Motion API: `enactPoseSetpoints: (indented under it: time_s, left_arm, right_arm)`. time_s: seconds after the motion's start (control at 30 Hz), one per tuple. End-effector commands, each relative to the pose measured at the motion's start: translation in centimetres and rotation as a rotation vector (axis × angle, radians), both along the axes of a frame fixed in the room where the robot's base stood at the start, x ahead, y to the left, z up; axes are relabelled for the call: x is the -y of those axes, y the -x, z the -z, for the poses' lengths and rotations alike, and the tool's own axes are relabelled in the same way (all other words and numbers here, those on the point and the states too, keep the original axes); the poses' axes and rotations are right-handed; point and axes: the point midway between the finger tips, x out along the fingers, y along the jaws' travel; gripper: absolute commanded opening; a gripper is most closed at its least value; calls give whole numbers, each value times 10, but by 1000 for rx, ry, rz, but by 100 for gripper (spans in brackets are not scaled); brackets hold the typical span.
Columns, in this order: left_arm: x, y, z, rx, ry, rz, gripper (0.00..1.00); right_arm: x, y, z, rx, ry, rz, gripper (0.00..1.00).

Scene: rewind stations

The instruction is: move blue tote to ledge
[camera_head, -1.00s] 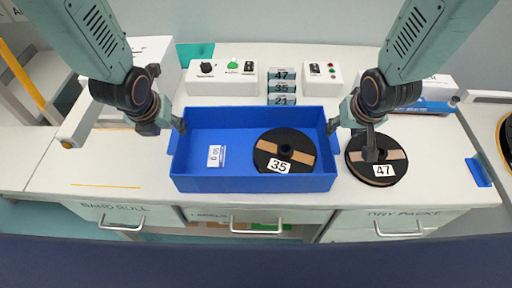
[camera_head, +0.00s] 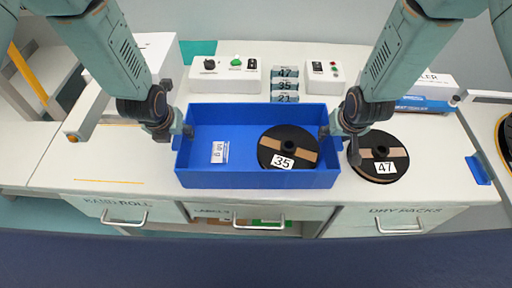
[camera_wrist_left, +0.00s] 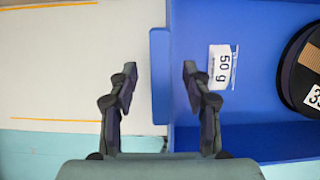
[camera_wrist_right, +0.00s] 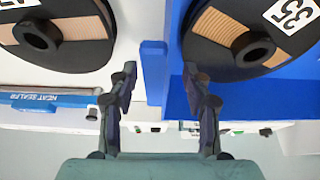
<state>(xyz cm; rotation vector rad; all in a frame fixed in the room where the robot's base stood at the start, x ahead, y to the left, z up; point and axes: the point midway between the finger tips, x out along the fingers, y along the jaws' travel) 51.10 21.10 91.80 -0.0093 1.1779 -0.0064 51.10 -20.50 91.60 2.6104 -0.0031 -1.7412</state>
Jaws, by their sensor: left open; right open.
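The blue tote (camera_head: 230,181) sits on the white worktop, holding a black reel marked 35 (camera_head: 287,145) and a small white 50 g packet (camera_head: 220,152). My left gripper (camera_head: 182,133) is at the tote's left side. In the left wrist view its open fingers (camera_wrist_left: 158,88) lie either side of the tote's left side handle (camera_wrist_left: 160,75). My right gripper (camera_head: 330,131) is at the right side. In the right wrist view its open fingers (camera_wrist_right: 160,88) straddle the right side handle (camera_wrist_right: 153,72). Whether any finger touches is unclear. No ledge is identifiable.
A black reel marked 47 (camera_head: 379,156) lies close to the tote's right side. Behind stand a control box (camera_head: 224,75), a smaller box (camera_head: 325,69) and stacked number labels (camera_head: 285,85). Drawers (camera_head: 262,212) line the front. A yellow line (camera_head: 108,181) marks the clear left worktop.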

Motion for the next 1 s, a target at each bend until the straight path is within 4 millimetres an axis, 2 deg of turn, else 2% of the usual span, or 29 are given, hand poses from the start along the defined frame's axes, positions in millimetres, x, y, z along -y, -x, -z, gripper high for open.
enactPoseSetpoints:
  time_s: [0.2,0.77,1.0]
  left_arm:
    - [0,0,0,1,0,1,48]
    - [0,0,-1,2,-1,2,1]
    - [0,-1,-1,3,-1,3,0]
  right_arm:
    - [0,0,0,1,0,1,48]
    - [0,0,0,1,0,0,1]
    - [0,0,0,-1,0,0,0]
